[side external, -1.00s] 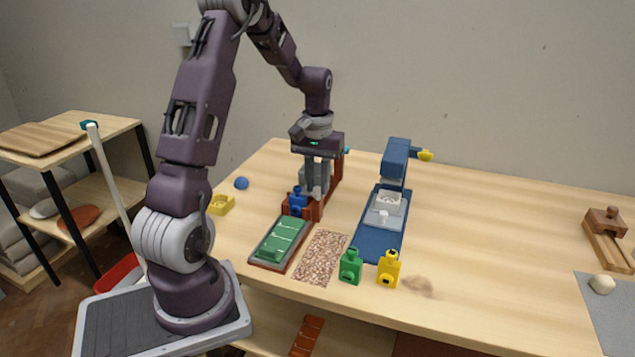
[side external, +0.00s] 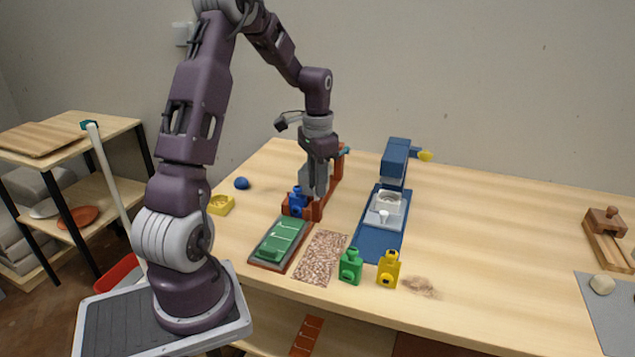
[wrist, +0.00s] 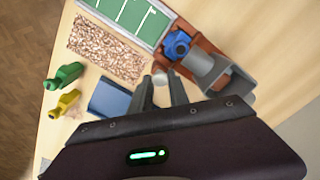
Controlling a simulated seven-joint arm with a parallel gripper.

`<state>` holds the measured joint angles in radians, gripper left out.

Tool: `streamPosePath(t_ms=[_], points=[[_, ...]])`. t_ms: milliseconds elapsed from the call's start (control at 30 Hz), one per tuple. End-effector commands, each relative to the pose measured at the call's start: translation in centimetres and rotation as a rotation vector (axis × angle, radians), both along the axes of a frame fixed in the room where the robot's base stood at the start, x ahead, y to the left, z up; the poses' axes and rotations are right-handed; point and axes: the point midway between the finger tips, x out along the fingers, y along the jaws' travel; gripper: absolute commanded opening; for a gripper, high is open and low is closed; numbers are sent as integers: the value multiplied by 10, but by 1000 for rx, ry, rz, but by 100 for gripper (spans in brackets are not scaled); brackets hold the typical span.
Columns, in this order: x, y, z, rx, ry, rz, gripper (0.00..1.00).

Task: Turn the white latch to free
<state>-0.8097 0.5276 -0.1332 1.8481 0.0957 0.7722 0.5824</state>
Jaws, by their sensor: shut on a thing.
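The white latch (wrist: 160,78) shows as a small pale piece between my fingertips in the wrist view. My gripper (wrist: 161,88) is shut on it. In the side view my gripper (side external: 317,192) points down over the front of the red-brown fixture (side external: 328,193), and its fingers hide the latch there. The fixture holds a blue block (side external: 298,202), which also shows in the wrist view (wrist: 177,44). A grey cylinder (wrist: 201,66) lies beside the block, close to my fingers. I cannot read the latch's exact angle.
A blue press (side external: 396,165) with a pale grey plate stands to the right. A green tray (side external: 280,243) and a speckled mat (side external: 322,258) lie in front. Green (side external: 350,266) and yellow (side external: 388,268) pieces stand near the front edge. The table's right middle is clear.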

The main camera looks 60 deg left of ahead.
Motion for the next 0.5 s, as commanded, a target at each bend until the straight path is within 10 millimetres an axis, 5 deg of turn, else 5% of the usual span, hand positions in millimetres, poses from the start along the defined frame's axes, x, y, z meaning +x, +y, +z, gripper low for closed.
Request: streamPosePath(t_ms=[500], points=[[0, 0, 1, 1, -1, -61, 0]])
